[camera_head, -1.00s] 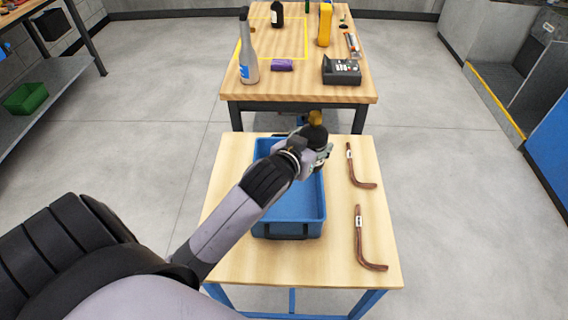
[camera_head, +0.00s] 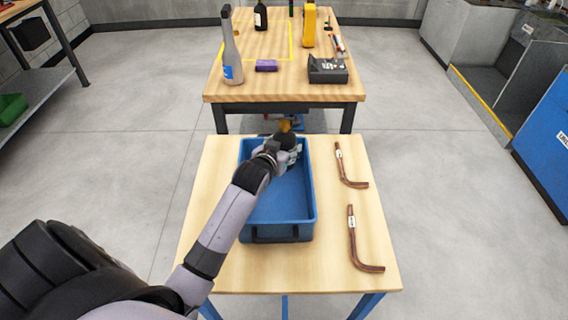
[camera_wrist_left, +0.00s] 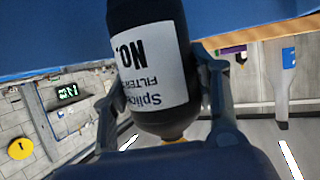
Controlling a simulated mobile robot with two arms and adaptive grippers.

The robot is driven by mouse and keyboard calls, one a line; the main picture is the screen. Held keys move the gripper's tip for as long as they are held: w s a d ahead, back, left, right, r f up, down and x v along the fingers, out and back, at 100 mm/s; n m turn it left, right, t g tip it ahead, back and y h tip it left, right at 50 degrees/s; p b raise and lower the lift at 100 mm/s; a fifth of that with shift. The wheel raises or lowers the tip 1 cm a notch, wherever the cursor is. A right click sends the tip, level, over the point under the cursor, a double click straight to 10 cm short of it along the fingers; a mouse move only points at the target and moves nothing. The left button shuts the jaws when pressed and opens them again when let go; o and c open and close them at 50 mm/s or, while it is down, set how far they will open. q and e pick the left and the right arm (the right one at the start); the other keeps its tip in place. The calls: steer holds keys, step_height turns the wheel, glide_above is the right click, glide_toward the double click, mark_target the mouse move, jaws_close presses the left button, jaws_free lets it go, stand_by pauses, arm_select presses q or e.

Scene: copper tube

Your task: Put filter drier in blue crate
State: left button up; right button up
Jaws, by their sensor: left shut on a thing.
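The filter drier is a black cylinder with a white label and a brass-coloured end. In the left wrist view the filter drier (camera_wrist_left: 150,60) sits between the two fingers of my left gripper (camera_wrist_left: 165,100), which is shut on it. The near part of the crate is empty. My right gripper is not in view.
The crate stands on a light wooden table (camera_head: 200,165). Two bent copper tubes (camera_head: 352,240) lie to its right. A second table (camera_head: 290,90) behind holds a spray bottle (camera_head: 232,55), a purple item (camera_head: 266,65), a black device (camera_head: 327,70) and a yellow case (camera_head: 309,25).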

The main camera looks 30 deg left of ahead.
arm_select(q)
steer(key=shift+f, duration=1.15)
step_height(320, 180, down, 4)
steer(key=shift+r, duration=0.25)
steer(key=shift+f, duration=0.2)
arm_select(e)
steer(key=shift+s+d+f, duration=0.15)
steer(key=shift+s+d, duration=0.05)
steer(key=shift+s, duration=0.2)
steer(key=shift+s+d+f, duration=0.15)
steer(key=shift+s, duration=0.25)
arm_select(q)
steer(key=shift+f+b, duration=0.1)
steer(key=shift+b, duration=0.2)
steer(key=o, duration=1.3)
steer(key=shift+f, duration=0.1)
steer(key=o, duration=0.4)
steer(key=shift+c, duration=0.2)
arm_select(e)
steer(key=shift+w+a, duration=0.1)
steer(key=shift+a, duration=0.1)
